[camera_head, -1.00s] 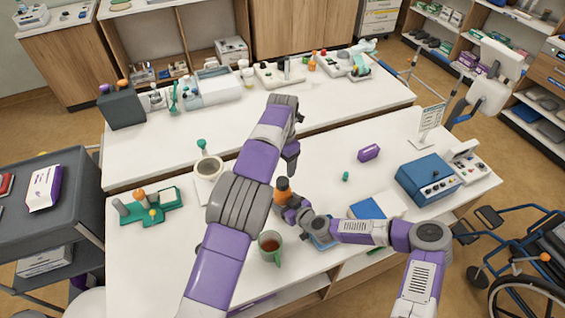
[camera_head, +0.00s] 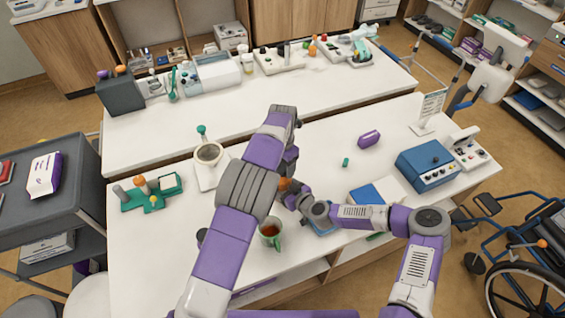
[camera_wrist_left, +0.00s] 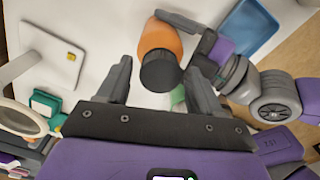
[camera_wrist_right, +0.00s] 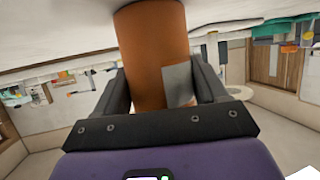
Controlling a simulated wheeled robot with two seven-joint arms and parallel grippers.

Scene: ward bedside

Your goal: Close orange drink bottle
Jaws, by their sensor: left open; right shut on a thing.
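The orange drink bottle (camera_head: 284,185) is near the front middle of the table, mostly hidden by my arms in the head view. In the left wrist view the orange bottle (camera_wrist_left: 160,38) has a dark cap (camera_wrist_left: 160,73) on its top; I cannot tell how tightly it sits. My right gripper (camera_head: 290,196) is shut on the bottle's body, and the right wrist view shows the orange body (camera_wrist_right: 152,45) between its fingers. My left gripper (camera_wrist_left: 161,68) is open above the bottle, with the cap between its fingertips and no clear contact.
A green mug (camera_head: 270,233) with brown drink stands close in front of the bottle. A blue book (camera_head: 368,195), a purple case (camera_head: 369,139) and a blue box (camera_head: 427,166) lie to the right. A green holder (camera_head: 152,191) is on the left.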

